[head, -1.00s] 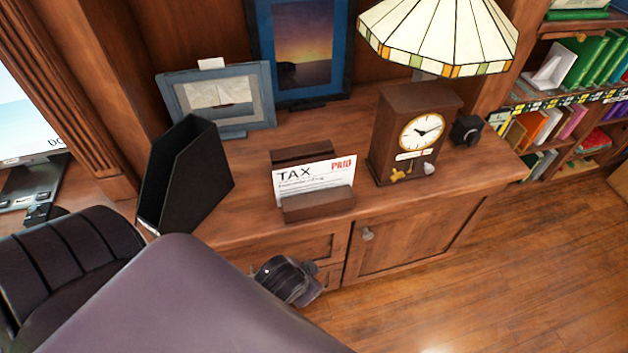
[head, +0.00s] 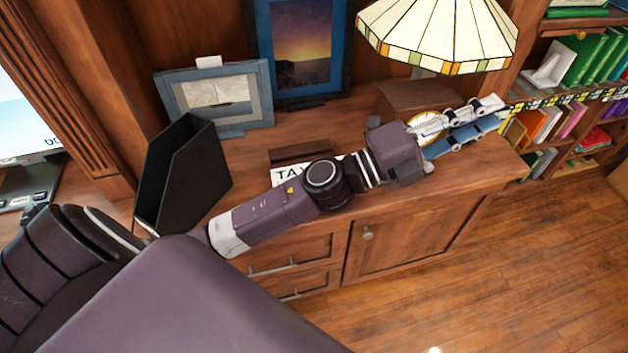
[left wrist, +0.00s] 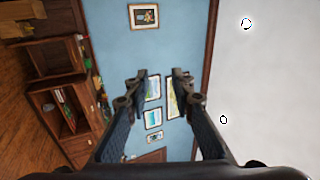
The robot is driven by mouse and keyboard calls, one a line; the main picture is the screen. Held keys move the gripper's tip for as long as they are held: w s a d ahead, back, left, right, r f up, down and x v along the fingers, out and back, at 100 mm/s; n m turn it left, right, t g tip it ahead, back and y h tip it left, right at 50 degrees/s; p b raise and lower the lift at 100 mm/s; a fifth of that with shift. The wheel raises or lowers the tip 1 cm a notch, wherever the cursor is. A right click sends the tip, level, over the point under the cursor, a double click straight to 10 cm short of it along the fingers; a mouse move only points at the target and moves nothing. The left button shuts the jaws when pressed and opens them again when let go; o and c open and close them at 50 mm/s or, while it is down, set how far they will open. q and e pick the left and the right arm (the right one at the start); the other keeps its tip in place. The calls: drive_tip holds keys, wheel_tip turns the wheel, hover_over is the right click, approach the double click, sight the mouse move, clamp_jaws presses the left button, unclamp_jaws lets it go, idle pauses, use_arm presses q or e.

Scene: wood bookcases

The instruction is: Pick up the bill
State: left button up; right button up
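The bill (head: 283,178), a white paper marked "TAX", stands in a wooden holder (head: 303,152) on the cabinet top. My left forearm and wrist cross in front of it, so only its upper left part shows. My left gripper (head: 492,112) is well to the right of the bill, in front of the clock, pointing right. In the left wrist view the two fingers of the left gripper (left wrist: 160,76) stand apart with nothing between them, so it is open and empty. The bill does not show in that view. My right gripper is not in view.
A black file holder (head: 190,175) stands left of the bill. Framed pictures (head: 215,98) lean behind. A clock (head: 415,97), mostly hidden by my gripper, and a stained-glass lamp (head: 440,35) are at the right. The cabinet top (head: 470,185) is clear at its front right.

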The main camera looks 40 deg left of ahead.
use_arm(q)
drive_tip(key=s+d+f+m+g+h, duration=0.25)
drive_tip(key=d+m+g, duration=0.35)
drive_tip(key=m+g, duration=0.3)
drive_tip(key=m+g+y, duration=0.8)
drive_tip(key=m+y, duration=0.1)
drive_tip(key=y, duration=0.9)
hover_over(314, 164)
drive_tip(key=f, duration=1.7)
drive_tip(key=shift+w+d, duration=0.2)
drive_tip(key=shift+w, duration=0.05)
drive_tip(key=shift+n, duration=0.3)
drive_tip(key=f+p, duration=0.1)
drive_tip(key=f, duration=0.3)
drive_tip(key=f+p, duration=0.1)
drive_tip(key=f, duration=0.1)
drive_tip(key=shift+s+a+f+p, duration=0.15)
drive_tip(key=shift+s+a+p, duration=0.1)
drive_tip(key=shift+p, duration=0.1)
drive_tip(key=shift+f, duration=0.7)
clamp_jaws()
